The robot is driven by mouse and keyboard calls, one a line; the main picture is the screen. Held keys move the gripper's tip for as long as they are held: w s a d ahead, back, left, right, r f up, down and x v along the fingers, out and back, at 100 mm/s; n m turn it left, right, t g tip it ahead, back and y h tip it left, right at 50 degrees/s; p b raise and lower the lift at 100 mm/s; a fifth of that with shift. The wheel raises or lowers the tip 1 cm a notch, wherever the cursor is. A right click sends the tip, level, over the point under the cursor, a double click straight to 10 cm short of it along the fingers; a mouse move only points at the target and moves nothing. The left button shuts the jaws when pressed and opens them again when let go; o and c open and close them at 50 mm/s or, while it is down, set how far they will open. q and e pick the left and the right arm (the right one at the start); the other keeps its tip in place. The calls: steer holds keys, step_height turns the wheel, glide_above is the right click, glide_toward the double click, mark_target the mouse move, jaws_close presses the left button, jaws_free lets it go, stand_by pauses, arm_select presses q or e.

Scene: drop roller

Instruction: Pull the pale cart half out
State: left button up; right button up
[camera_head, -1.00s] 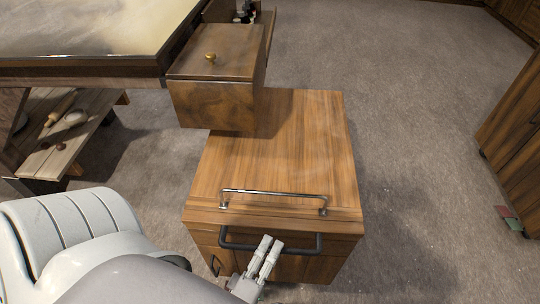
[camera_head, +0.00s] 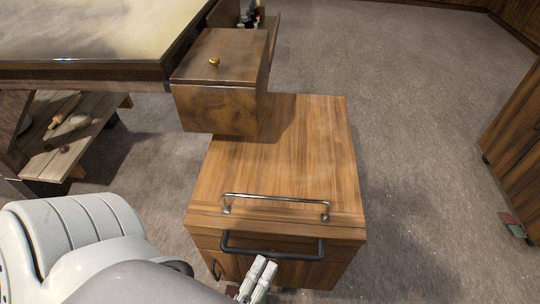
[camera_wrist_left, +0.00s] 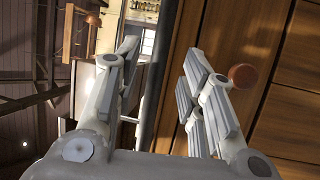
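The pale cart (camera_head: 290,165) is a light brown wooden box on the floor in the middle of the head view. A shiny rail (camera_head: 275,198) runs along the near edge of its top. A black bar handle (camera_head: 272,256) is on its front face. My left gripper (camera_head: 264,266) is at the cart's front, its fingertips just below the black bar in the picture. In the left wrist view the gripper (camera_wrist_left: 162,75) is open, with a dark strip passing between the fingers; I cannot tell if it is the handle. My right gripper is out of view.
A dark wooden box with a knob (camera_head: 217,100) overhangs the cart's far left corner, beside a table (camera_head: 85,72). A low shelf (camera_head: 50,160) stands at left, a dark cabinet (camera_head: 515,150) at right. The floor between cart and cabinet is clear.

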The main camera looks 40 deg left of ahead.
arm_select(q)
steer(key=v, duration=0.7)
steer(key=shift+s, duration=0.35)
steer(key=shift+f, duration=0.1)
